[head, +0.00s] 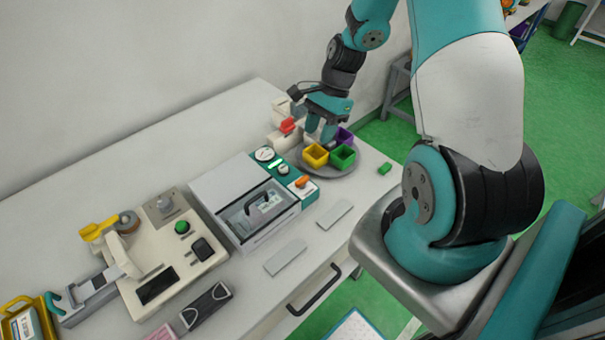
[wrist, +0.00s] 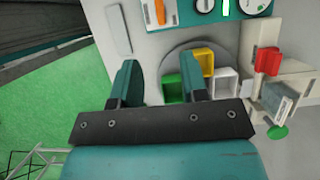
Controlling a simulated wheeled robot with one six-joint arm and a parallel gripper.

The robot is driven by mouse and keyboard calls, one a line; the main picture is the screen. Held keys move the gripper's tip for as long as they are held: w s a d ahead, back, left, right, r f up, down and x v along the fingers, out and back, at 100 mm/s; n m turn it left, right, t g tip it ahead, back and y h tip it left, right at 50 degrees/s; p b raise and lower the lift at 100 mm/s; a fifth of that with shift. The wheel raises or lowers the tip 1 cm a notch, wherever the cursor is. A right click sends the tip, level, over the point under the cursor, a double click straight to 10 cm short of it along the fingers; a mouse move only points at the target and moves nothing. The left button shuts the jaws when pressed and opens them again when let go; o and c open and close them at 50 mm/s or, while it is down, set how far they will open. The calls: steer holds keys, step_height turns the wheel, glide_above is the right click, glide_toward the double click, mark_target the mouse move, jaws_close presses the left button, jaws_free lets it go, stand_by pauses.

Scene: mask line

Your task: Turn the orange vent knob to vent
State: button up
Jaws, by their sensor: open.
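The orange vent knob (head: 301,182) sits at the near right end of the teal control panel on the grey-white vacuum box (head: 232,190). In the wrist view the knob (wrist: 160,12) shows at the top edge, its bar roughly upright in the picture; its markings are too small to read. My gripper (head: 320,130) is open and empty, above the round tray of coloured bins, behind and right of the knob and apart from it. In the wrist view both fingers of my gripper (wrist: 160,78) stand apart, partly hiding the bins.
The round grey tray (head: 327,171) carries yellow (head: 315,155), green (head: 342,157) and purple bins. A white device with a red part (head: 287,126) stands behind it. Panel dials (head: 264,154) are beside the knob. Two flat grey plates (head: 334,214) lie in front of the box.

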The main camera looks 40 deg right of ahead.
mark_target(302, 179)
steer(key=p+x, duration=0.3)
steer(key=x, duration=1)
steer(key=shift+a+f, duration=0.25)
steer(key=shift+c, duration=0.4)
jaws_close()
